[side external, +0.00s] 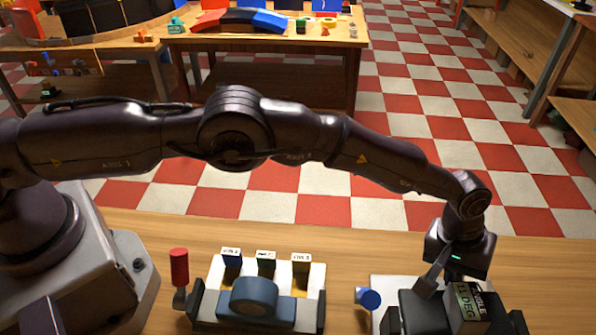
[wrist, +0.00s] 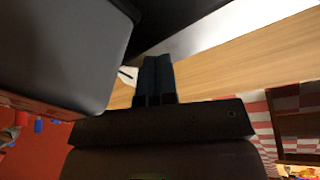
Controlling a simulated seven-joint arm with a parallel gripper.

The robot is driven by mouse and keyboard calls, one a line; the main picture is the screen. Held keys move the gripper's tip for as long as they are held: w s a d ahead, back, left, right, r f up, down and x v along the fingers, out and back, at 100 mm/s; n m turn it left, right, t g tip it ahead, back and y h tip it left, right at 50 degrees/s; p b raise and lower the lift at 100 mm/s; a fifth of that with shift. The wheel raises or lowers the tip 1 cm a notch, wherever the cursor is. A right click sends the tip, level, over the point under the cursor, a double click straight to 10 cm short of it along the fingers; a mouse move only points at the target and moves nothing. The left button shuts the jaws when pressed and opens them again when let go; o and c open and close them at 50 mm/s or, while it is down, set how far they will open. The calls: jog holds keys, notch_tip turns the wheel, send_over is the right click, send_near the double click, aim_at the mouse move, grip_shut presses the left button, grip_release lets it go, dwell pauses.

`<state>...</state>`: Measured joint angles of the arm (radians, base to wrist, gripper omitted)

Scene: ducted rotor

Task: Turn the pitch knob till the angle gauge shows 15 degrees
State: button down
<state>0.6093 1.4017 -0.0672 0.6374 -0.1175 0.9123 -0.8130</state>
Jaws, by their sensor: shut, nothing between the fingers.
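The angle gauge (side external: 468,301) is a dark block with a pale display on the right-hand fixture in the side view. Its tilted text appears to read 11 DEG. A blue round knob (side external: 369,299) sticks out at the left of that fixture; it looks like the pitch knob, but no label shows. My gripper (side external: 426,290) is shut and empty, pointing down beside the gauge's left side, right of the blue knob and apart from it. In the wrist view my dark fingers (wrist: 156,72) are together, with a large grey block close at upper left. Whether they touch anything is unclear.
A white-based fixture with a blue round part (side external: 254,297) and labelled blocks stands left of the knob. A red-handled crank (side external: 179,268) stands at its left side. Bare wooden table (side external: 345,243) lies behind them. Other workbenches are far back.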

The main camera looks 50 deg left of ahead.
jog(key=shift+w+d, duration=0.15)
jog(key=shift+d, duration=0.1)
dwell(0.3)
jog(key=shift+s+a, duration=0.2)
jog(key=shift+a, duration=0.1)
notch_tip(320, 180, up, 6)
dwell(0.5)
jog(key=shift+w+f, duration=0.1)
jog(key=shift+f, duration=2.9)
